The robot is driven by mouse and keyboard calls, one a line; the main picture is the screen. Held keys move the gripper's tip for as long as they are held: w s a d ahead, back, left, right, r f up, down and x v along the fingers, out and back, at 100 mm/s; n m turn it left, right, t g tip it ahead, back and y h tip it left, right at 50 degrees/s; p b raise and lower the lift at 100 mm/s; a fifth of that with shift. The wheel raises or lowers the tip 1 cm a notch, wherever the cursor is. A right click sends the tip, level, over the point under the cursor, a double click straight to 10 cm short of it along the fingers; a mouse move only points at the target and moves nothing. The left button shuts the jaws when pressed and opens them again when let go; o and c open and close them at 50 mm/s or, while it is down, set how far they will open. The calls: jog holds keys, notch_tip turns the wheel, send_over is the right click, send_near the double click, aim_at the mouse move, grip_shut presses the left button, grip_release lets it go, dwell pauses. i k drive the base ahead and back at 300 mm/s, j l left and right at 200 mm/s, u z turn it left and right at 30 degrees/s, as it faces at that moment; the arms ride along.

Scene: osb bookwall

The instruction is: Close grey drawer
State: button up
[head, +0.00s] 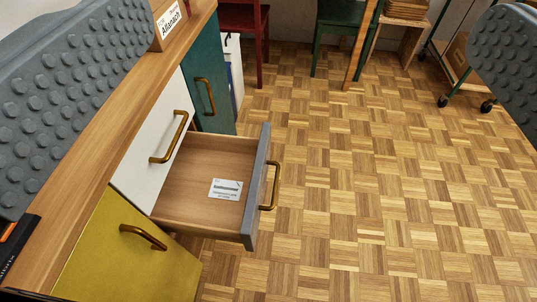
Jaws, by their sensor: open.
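The grey drawer (257,187) is pulled out from the wooden-topped cabinet. Its inside is light wood, and a small white printed card (226,189) lies on its floor. A brass handle (271,186) is on the outer side of its grey front. My gripper (302,85) shows as two grey studded fingers at the upper left and upper right edges, spread wide apart with nothing between them. The drawer lies below and between the fingers in the picture, apart from both.
White (152,150), yellow (133,250) and teal (209,85) cabinet fronts with brass handles flank the drawer. A wooden box labelled "Allanach" (168,24) stands on the countertop (95,160). Red (245,20) and green (340,22) chairs stand behind. The parquet floor (390,200) at right is clear.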

aim_at(183, 206)
jog(key=k+l+u, duration=0.2)
jog(key=l, duration=0.15)
jog(key=l+u, duration=0.25)
jog(key=l, duration=0.15)
jog(key=k+l+u, duration=0.45)
jog(key=l, duration=0.15)
jog(key=i, duration=0.05)
